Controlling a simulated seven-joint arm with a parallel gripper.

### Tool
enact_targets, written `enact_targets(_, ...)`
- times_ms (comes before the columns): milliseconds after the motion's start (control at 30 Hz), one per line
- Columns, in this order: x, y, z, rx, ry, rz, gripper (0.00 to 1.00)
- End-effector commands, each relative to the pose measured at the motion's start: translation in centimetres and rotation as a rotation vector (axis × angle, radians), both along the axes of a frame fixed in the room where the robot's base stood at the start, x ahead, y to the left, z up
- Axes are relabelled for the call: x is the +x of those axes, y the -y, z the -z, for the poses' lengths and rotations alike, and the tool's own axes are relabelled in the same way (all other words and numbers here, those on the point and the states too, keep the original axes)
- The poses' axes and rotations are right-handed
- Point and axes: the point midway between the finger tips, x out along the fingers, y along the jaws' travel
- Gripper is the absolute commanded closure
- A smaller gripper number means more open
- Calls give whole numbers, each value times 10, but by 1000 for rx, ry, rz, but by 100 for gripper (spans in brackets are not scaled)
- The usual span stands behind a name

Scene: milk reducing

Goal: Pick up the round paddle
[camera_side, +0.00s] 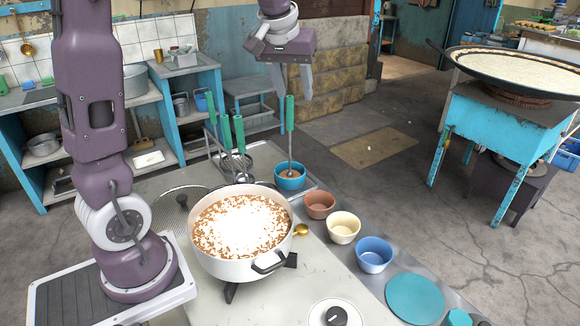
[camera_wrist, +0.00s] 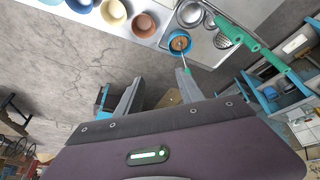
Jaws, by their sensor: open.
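My gripper (camera_side: 293,92) is open and points down, with nothing between its fingers. In the side view it is over a green-handled tool (camera_side: 290,115) standing upright in a blue bowl (camera_side: 290,184), close to the handle's top. The tool's lower end is in the bowl, so I cannot tell whether it is the round paddle. In the wrist view the bowl (camera_wrist: 180,56) lies beyond the fingertips of my gripper (camera_wrist: 160,82), and the tool's thin shaft runs toward the right finger. Other green-handled tools (camera_side: 239,133) stand to the left, their heads partly hidden.
A white pot (camera_side: 235,266) of foamy milk stands on the counter, with a mesh lid (camera_side: 168,206) behind it. Brown (camera_side: 320,205), cream (camera_side: 343,228) and blue (camera_side: 374,256) bowls line the right edge. A large pan (camera_side: 520,72) stands at the far right.

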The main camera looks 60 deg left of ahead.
Motion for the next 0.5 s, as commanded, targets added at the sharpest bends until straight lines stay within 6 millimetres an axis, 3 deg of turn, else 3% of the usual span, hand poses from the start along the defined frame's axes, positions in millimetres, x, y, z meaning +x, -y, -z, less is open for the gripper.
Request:
enact_targets(33,27,-36,19,1,-20,-88,55)
enact_targets(100,54,-78,42,8,-31,-193,55)
enact_targets(200,74,-120,70,18,-41,-288,55)
enact_targets(300,81,-137,83,23,-42,-328,55)
enact_targets(500,86,-146,109,23,-47,-335,55)
